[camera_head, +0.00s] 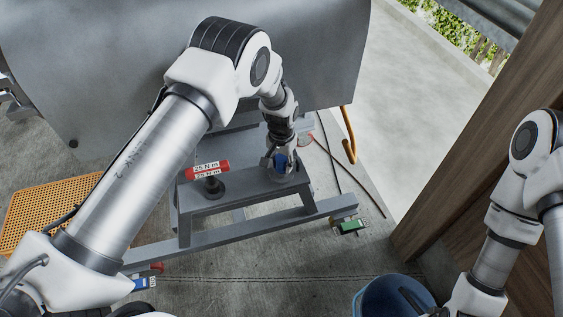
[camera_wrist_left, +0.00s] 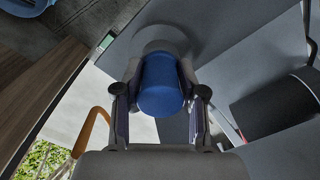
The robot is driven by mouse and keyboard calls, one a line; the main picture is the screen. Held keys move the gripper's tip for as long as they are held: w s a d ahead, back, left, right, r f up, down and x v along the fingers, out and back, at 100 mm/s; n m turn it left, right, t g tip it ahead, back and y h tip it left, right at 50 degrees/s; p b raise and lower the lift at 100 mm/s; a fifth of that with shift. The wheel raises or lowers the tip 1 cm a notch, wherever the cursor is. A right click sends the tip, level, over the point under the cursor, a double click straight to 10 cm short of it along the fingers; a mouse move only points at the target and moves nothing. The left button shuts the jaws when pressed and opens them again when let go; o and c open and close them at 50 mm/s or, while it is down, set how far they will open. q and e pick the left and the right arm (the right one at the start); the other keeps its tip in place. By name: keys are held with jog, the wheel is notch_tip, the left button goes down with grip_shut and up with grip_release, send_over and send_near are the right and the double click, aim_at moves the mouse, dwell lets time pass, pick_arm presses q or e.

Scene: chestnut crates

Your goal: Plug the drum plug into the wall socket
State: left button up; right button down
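A blue cylindrical plug body (camera_head: 281,160) stands on a round grey base on the grey metal stand (camera_head: 243,201). It shows large in the left wrist view (camera_wrist_left: 160,88). I cannot tell whether it is the drum plug. My left gripper (camera_head: 279,159) points down over it, one finger on each side. In the left wrist view the fingertips (camera_wrist_left: 160,72) lie very close to its sides; contact is unclear. My right arm enters at the right, with its gripper below the picture edge. I cannot make out a wall socket.
A red tool labelled 25 N m (camera_head: 208,169) stands left of my left gripper. A big grey tank (camera_head: 120,70) lies behind. An orange bent pipe (camera_head: 349,138), a green box (camera_head: 351,227), a blue bucket (camera_head: 365,298) and a wooden post (camera_head: 470,150) are to the right.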

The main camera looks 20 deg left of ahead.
pick_arm(q)
grip_shut()
jog(key=shift+o, duration=1.3)
grip_release()
grip_shut()
jog(key=shift+r+p, duration=0.45)
jog(key=shift+r, duration=0.15)
